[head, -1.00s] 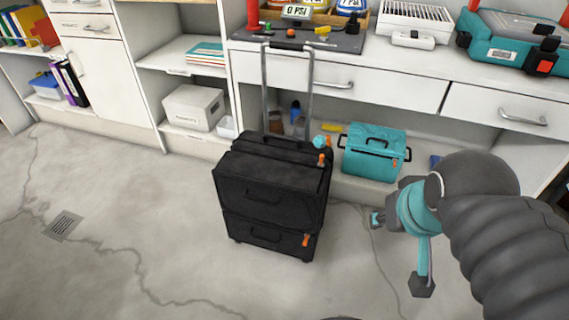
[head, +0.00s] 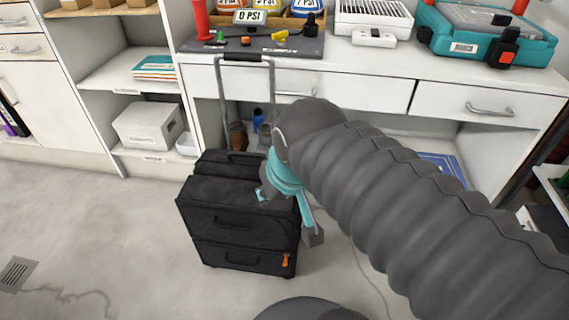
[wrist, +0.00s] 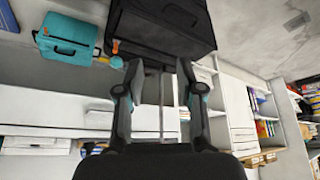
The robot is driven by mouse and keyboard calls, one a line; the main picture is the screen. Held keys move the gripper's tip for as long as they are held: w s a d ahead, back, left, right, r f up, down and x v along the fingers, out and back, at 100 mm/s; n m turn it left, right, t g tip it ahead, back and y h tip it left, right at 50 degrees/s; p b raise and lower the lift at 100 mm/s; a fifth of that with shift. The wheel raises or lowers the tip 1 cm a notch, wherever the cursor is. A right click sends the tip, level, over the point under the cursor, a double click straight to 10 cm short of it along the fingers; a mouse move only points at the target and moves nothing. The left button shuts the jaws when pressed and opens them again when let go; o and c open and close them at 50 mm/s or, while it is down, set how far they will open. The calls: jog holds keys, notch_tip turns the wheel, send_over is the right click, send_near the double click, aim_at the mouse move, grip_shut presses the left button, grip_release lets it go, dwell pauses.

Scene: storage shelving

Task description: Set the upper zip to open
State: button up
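A black suitcase (head: 235,222) with a raised handle stands upright on the floor. Its lower orange zip pull (head: 286,260) hangs at the lower right of the front in the head view. The upper zip's pull is hidden behind my arm there. My gripper (head: 287,215) is in front of the suitcase's upper right side. In the wrist view, the picture is upside down and the suitcase (wrist: 160,28) fills the top middle. My gripper (wrist: 159,66) has its two fingers apart with nothing between them. An orange tab (wrist: 115,46) shows at the suitcase's edge, left of the fingers.
A white workbench (head: 375,88) with drawers stands behind the suitcase, and a shelf with a white box (head: 147,125) is to the left. A teal bag (wrist: 66,38) shows beside the suitcase in the wrist view. The floor at the front left is clear.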

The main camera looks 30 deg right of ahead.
jog(key=w+d+f+m+g+b, duration=0.2)
jog(key=w+d+f+g, duration=0.15)
jog(key=w+d, duration=0.5)
jog(key=w+d+f+m+g+b, duration=0.2)
jog(key=w+d+f, duration=0.35)
jog(key=w, duration=0.65)
notch_tip(320, 180, down, 12)
jog(key=shift+b, duration=0.8)
grip_shut()
